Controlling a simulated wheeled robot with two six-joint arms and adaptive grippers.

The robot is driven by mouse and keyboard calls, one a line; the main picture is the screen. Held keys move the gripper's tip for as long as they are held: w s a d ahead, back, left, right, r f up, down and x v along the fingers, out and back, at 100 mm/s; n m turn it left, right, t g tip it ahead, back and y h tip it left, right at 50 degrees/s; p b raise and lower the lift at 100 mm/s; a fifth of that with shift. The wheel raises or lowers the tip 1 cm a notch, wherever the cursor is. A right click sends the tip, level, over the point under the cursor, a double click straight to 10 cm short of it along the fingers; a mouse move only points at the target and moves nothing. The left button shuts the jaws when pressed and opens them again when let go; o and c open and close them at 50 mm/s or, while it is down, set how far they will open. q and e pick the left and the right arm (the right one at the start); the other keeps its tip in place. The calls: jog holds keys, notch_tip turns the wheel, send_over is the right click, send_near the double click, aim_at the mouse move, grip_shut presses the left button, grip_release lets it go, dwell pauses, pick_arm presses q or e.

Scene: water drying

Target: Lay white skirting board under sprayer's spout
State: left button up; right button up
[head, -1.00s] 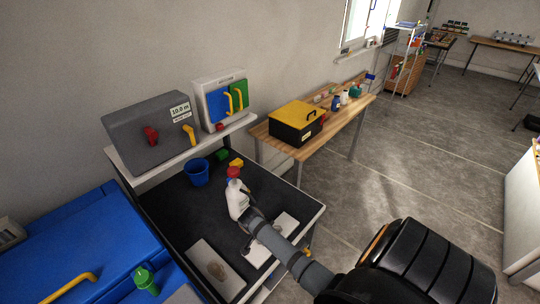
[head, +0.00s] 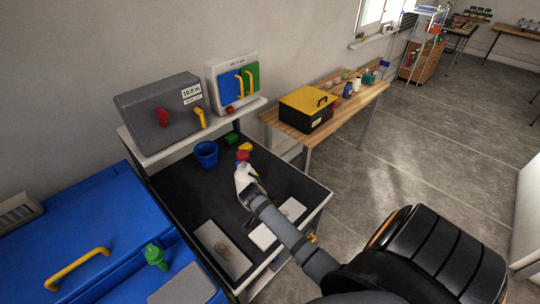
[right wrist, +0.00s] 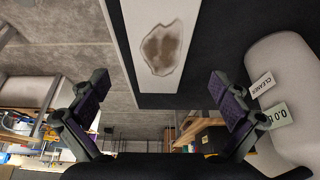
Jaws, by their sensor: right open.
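The sprayer (head: 243,176), a white bottle with a red top, stands on the dark bench top in the head view. A pale board with a brown stain (head: 209,236) lies flat near the bench's front. A second white board (head: 264,237) lies to its right, partly behind my arm. My right gripper (head: 254,194) is in front of the sprayer in the head view, its fingers hard to make out there. In the right wrist view my right gripper (right wrist: 160,103) is open with nothing between its fingers; the stained board (right wrist: 132,14) shows beyond them. My left gripper is out of view.
A blue bucket (head: 206,154) and green and yellow blocks stand at the bench's back, below a shelf with a grey box (head: 150,108). Blue cabinets (head: 70,225) adjoin on the left. In the wrist view a labelled pale rounded thing (right wrist: 282,70) is close on the right.

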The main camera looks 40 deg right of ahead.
jog(key=v, duration=0.6)
jog(key=shift+r, duration=0.15)
